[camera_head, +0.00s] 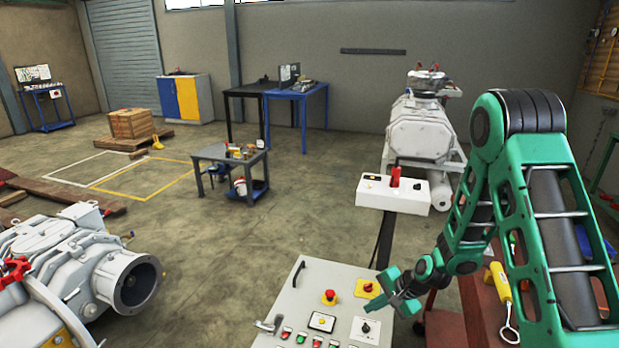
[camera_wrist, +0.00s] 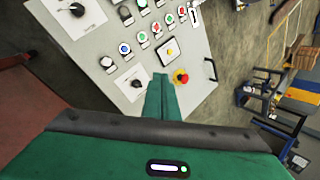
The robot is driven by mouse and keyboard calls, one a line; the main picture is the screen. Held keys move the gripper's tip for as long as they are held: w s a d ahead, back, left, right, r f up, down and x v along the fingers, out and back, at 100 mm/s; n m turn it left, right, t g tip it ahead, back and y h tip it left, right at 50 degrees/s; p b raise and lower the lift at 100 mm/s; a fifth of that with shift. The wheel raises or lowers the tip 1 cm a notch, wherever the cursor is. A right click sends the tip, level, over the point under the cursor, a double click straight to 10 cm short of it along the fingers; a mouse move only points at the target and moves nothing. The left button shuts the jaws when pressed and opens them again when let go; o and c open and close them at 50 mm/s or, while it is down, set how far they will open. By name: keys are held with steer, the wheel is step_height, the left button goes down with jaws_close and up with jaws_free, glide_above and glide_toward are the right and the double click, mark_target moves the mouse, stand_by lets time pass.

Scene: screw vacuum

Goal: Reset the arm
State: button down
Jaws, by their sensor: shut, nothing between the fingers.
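My green arm reaches in from the right in the head view. My gripper (camera_head: 392,293) is shut and empty above the right edge of a grey control panel (camera_head: 287,311). In the wrist view my gripper's fingers (camera_wrist: 161,88) are together in front of the same panel (camera_wrist: 75,55). I cannot tell how far the fingertips are from the panel face.
A grey vacuum pump (camera_head: 130,282) lies at the left. A white machine (camera_head: 420,125) with a white control box (camera_head: 393,195) stands behind my arm. A small table (camera_head: 228,153) stands mid-floor. A red-brown bench (camera_head: 475,318) is under my arm.

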steer(key=s+d+r+n+g+h, duration=0.1)
steer(key=s+d+r, duration=0.6)
steer(key=r, duration=0.1)
steer(key=s+d+r+n+g+h, duration=0.1)
steer(key=s+d+r+n+h, duration=0.1)
steer(key=s+d+r, duration=0.5)
steer(key=s+d+r+n+h, duration=0.1)
steer(key=s+d+r+h, duration=0.1)
steer(key=s+d+r, duration=0.4)
steer(key=shift+s+d+r+g, duration=0.2)
steer(key=shift+s+r, duration=0.4)
steer(key=shift+r, duration=0.2)
steer(key=shift+s+d+r+g, duration=0.2)
steer(key=shift+s+r, duration=0.35)
steer(key=shift+r, duration=0.25)
steer(key=s+r, duration=0.2)
steer(key=s, duration=0.5)
steer(key=s+d+r+g, duration=0.1)
steer(key=s+r, duration=0.1)
steer(key=s, duration=0.4)
steer(key=shift+s+d+r+n, duration=0.15)
steer(key=shift+s+r+n, duration=0.15)
steer(key=shift+s, duration=0.05)
steer(key=shift+w+f, duration=0.25)
steer(key=shift+w, duration=0.4)
